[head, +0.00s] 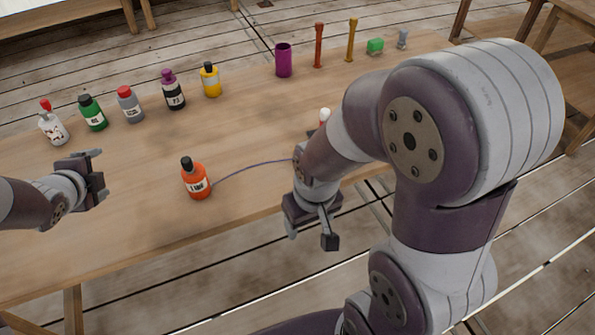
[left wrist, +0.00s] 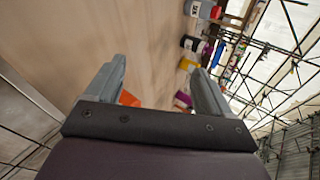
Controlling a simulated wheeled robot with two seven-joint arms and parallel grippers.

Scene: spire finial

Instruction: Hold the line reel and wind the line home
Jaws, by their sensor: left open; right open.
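The orange line reel (head: 196,182), bottle-shaped with a black top and white label, stands upright on the table. A thin dark line (head: 245,170) runs from it to the right and passes out of sight behind my right arm. My left gripper (head: 99,176) is open and empty, left of the reel and apart from it. In the left wrist view an orange patch (left wrist: 128,99), likely the reel, shows beside the left finger of the open jaws (left wrist: 158,85). My right gripper (head: 311,236) is open and empty by the table's front edge, right of the reel.
Several bottles, including a green one (head: 92,113) and a yellow one (head: 210,79), stand behind in a row. A purple cup (head: 283,60), sticks and a green block (head: 375,46) stand at the back.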

